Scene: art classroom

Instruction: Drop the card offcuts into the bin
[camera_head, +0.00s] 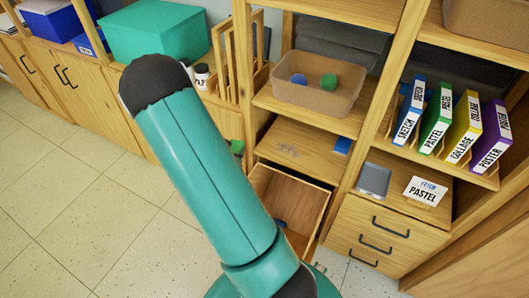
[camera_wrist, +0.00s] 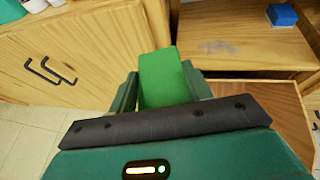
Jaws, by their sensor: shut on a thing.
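My gripper (camera_wrist: 162,88) is shut on a green block (camera_wrist: 162,70), which stands up between the two fingers in the wrist view. In the head view a small piece of green (camera_head: 237,147) shows beside my arm, which hides the gripper. A blue block (camera_head: 342,145) lies on the shelf board above the open drawer, and also shows at the top right of the wrist view (camera_wrist: 282,14). A tan open bin (camera_head: 318,97) on the shelf above holds a blue and a green round thing. I cannot tell which things are the card offcuts.
An open wooden drawer (camera_head: 300,193) juts out below the shelf, with something blue partly hidden in it; its edge is close to my gripper. A grey tray (camera_head: 373,181) and a "PASTEL" sign (camera_head: 427,191) stand on the right cabinet. The floor at left is clear.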

